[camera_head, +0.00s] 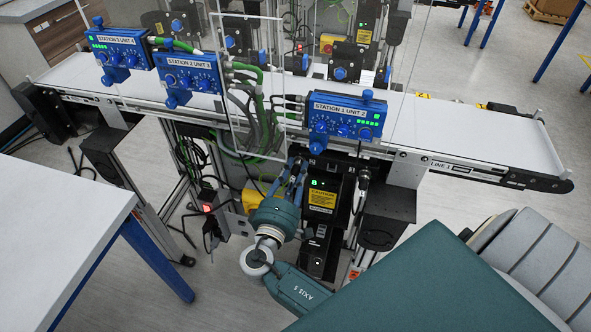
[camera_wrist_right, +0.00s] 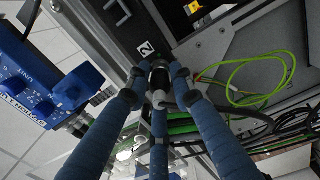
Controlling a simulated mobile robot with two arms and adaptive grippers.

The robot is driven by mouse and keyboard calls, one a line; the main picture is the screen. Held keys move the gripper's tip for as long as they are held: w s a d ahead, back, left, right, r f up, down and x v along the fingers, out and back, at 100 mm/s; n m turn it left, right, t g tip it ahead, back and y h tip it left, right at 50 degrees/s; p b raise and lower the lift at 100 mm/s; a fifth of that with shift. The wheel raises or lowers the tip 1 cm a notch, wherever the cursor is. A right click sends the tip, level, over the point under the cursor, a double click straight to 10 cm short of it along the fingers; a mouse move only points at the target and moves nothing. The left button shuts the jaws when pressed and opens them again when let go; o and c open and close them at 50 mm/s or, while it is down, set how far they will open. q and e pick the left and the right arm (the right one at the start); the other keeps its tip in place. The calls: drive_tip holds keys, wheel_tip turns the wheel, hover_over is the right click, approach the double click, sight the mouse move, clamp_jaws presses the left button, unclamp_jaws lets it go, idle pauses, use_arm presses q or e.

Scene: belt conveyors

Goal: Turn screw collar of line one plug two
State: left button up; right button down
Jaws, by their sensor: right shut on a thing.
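My right gripper (camera_head: 297,170) reaches up below the front edge of the conveyor, its blue fingers at the dark unit under STATION 1 UNIT 2. In the right wrist view, its three blue fingers (camera_wrist_right: 158,78) close around a dark cylindrical plug with a screw collar (camera_wrist_right: 159,68). The plug sits at a dark panel beside a white label "2" (camera_wrist_right: 147,48). A grey cable bends away from the plug between the fingers. In the head view the plug and collar are hidden by the fingers. My left gripper is in neither view.
The conveyor (camera_head: 470,137) runs above, with the blue STATION 1 UNIT 2 box (camera_head: 345,117) on its front edge. Another cable plug (camera_head: 363,180) is right of the gripper. Green cables (camera_head: 262,125) hang to the left; a yellow-green cable (camera_wrist_right: 240,98) loops near the fingers.

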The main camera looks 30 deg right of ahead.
drive_tip(key=shift+n+p, duration=0.35)
drive_tip(key=shift+n, duration=1.25)
drive_tip(key=c, duration=1.5)
unclamp_jaws()
drive_tip(key=v, duration=1.2)
